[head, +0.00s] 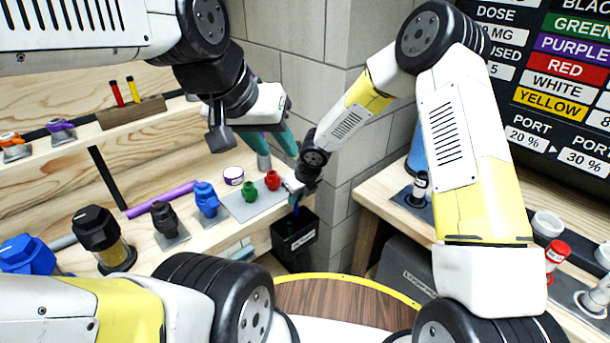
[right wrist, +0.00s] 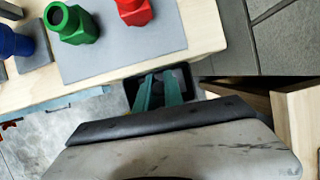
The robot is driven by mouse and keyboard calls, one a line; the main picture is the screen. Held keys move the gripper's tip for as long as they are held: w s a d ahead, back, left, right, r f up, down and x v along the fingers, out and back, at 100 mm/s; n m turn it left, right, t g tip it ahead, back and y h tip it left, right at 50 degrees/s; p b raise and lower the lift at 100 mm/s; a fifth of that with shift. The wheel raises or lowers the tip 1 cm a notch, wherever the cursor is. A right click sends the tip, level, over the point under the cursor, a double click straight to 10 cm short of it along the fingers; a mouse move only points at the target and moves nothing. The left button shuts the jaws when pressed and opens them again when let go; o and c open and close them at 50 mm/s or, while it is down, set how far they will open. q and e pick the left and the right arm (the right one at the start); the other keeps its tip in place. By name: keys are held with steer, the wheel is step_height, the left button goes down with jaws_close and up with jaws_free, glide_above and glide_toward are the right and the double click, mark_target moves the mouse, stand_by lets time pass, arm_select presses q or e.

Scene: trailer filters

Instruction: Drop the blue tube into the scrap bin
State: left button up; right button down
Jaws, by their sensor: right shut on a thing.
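The scrap bin (head: 284,250) is a black open box with a pale label, at the end of the bench by the grey wall. In the right wrist view its dark inside (right wrist: 187,78) shows below my fingers. My right gripper (head: 296,194) is above the bin, pointing down, and is shut. A small piece of the blue tube (head: 297,209) shows under it, at the bin's opening; most of the tube is hidden. The teal fingertips (right wrist: 160,92) show in the right wrist view. My left gripper (head: 274,145) is open and empty, above the bench.
A grey plate (head: 245,209) with green (head: 249,192) and red (head: 272,180) fittings lies beside the bin. A purple tube (head: 162,199) lies on the bench. Red and yellow tubes stand in a wooden rack (head: 132,111). A second bench (head: 362,200) is at the right.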

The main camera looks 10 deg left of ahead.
steer(key=shift+f, duration=0.45)
steer(key=c, duration=1.4)
jaws_free()
steer(key=shift+o, duration=0.2)
steer(key=v, duration=0.8)
